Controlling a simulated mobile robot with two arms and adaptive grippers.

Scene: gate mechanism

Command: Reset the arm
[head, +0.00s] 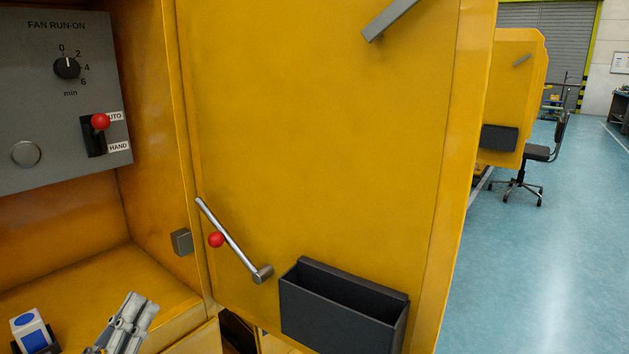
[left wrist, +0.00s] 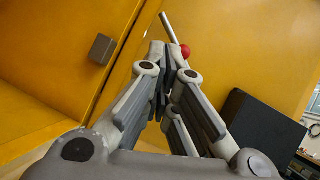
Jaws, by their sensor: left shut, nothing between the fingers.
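A slim silver arm (head: 232,240) slants across the lower left of the yellow door panel, from upper left to a round pivot end (head: 263,274) at lower right. A red ball (head: 216,240) sits beside the arm. In the left wrist view the silver arm (left wrist: 168,28) and red ball (left wrist: 184,51) show just beyond my fingertips, which hide the rest of the arm. My left gripper (head: 143,302) is shut and empty, below and left of the arm in the head view. My right gripper is not in view.
A dark open bin (head: 345,305) hangs on the yellow door (head: 330,130), right of the arm. A grey block (head: 181,242) is on the cabinet's inner wall. A grey FAN RUN-ON panel (head: 50,100) is at left. A blue-and-white box (head: 30,332) stands lower left.

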